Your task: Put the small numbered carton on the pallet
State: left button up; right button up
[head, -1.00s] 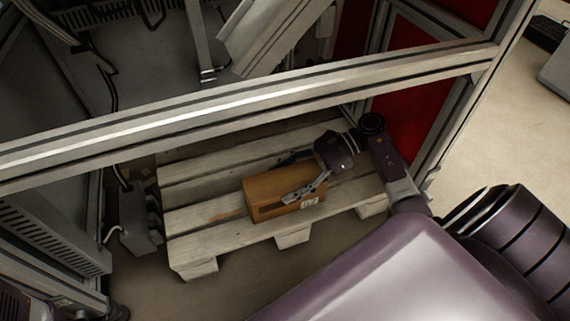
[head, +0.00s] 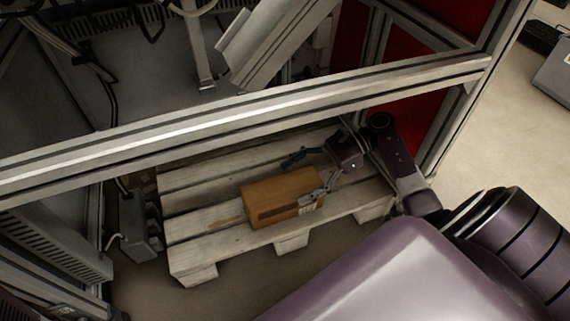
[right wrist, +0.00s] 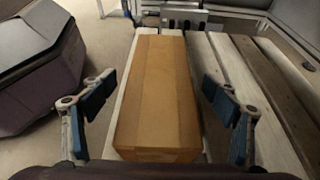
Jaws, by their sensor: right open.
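The brown carton (head: 284,197) lies flat on the front boards of the wooden pallet (head: 195,248), with a small white label on its right end. In the right wrist view the carton (right wrist: 157,95) runs lengthwise between the fingers. My right gripper (head: 303,176) is open around the carton's right end in the head view. In the right wrist view its two blue-padded fingers (right wrist: 158,112) stand apart, with a gap on each side of the carton. My left gripper is not in view.
A metal frame beam (head: 250,117) crosses above the pallet. A grey box with a cable (head: 139,222) stands on the floor left of the pallet. A red panel (head: 412,115) stands behind my right arm. The pallet boards behind the carton are bare.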

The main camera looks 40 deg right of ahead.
aim_at(307, 179)
jog(key=shift+p+v, duration=0.35)
jog(key=shift+v, duration=1.5)
jog(key=shift+a, duration=0.15)
